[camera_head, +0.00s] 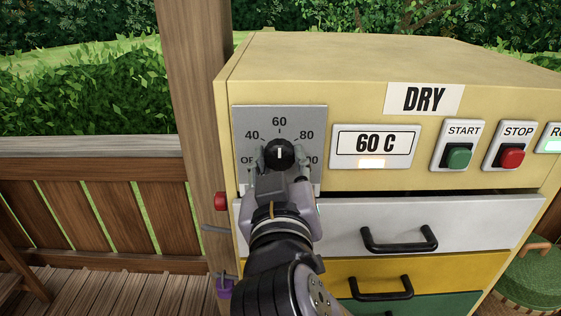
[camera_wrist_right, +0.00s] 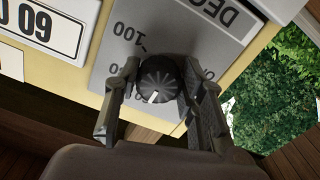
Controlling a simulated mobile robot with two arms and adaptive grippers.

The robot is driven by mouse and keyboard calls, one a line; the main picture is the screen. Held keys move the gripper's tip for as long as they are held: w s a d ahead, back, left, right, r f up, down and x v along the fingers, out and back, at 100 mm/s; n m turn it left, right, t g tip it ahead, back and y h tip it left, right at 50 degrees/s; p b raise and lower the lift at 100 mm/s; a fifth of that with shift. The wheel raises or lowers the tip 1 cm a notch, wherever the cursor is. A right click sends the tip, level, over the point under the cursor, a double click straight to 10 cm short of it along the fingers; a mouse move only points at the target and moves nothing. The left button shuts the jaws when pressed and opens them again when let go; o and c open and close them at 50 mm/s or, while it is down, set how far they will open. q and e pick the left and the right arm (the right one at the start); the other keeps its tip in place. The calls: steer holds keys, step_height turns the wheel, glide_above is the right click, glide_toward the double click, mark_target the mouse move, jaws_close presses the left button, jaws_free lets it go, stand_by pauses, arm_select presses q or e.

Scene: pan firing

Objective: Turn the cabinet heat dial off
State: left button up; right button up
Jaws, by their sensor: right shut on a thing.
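The black round heat dial (camera_head: 279,153) sits on a grey scale plate (camera_head: 305,115) at the upper left of the cabinet front. Its white pointer mark points up toward 60. My right gripper (camera_head: 279,160) has one finger on each side of the dial and is shut on it. The wrist view shows the dial (camera_wrist_right: 158,80) between the two fingers of the right gripper (camera_wrist_right: 166,78), with the scale upside down. The OFF mark and the 100 mark are partly hidden by the fingers in the head view. My left gripper is not in view.
A display (camera_head: 374,146) reads 60 C. A green START button (camera_head: 457,157) and a red STOP button (camera_head: 509,157) are to its right. A white drawer (camera_head: 340,215) below stands slightly open. A wooden post (camera_head: 196,90) is close at the left.

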steer(key=n+p, duration=0.1)
steer(key=n, duration=0.1)
steer(key=n+p, duration=0.4)
steer(key=shift+d+r+n, duration=0.15)
steer(key=shift+r+n, duration=0.1)
steer(key=shift+n, duration=0.05)
steer(key=shift+n+p, duration=0.9)
steer(key=shift+p, duration=0.05)
steer(key=shift+n+p, duration=0.4)
steer(key=shift+n, duration=0.5)
steer(key=n, duration=0.2)
steer(key=shift+f+n, duration=0.1)
steer(key=shift+n, duration=0.2)
steer(key=n, duration=0.4)
steer(key=shift+n, duration=0.3)
steer(key=n, duration=0.6)
steer(key=shift+r, duration=0.2)
steer(key=shift+n, duration=0.4)
